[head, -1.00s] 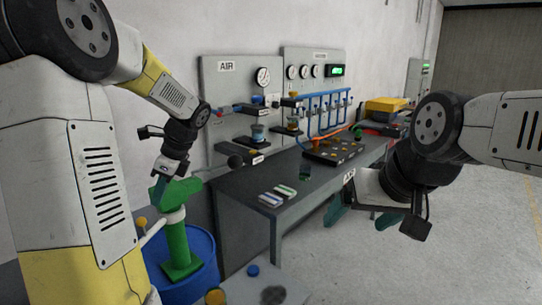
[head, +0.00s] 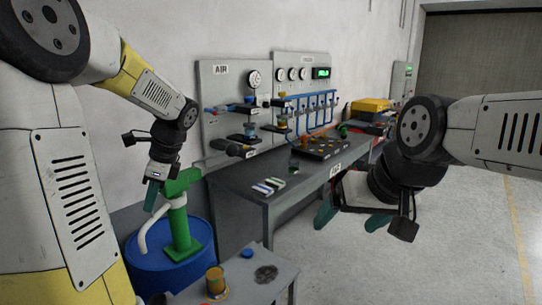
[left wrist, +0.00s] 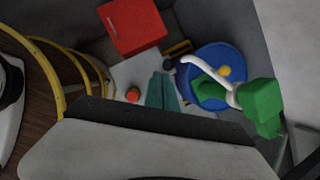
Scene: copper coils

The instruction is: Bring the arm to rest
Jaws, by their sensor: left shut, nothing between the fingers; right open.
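My left gripper (head: 151,196) hangs pointing down at the left in the head view, shut and empty. It shows in front of or beside the green hand pump (head: 181,225) on the blue barrel (head: 150,262); I cannot tell the gap. In the left wrist view its teal fingers (left wrist: 162,90) are together over a pale surface, left of the blue barrel (left wrist: 232,65) and the pump (left wrist: 262,103). My right gripper (head: 350,219) is open and empty at the right in the head view, its two teal fingertips apart, pointing down over the floor beside the bench.
A grey bench (head: 235,186) runs along the wall below the AIR panel (head: 222,95). A low table (head: 285,278) in front carries an orange-brown coil (head: 215,280) and a blue cap (head: 247,253). A red box (left wrist: 132,25) lies near the barrel. Floor at right is clear.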

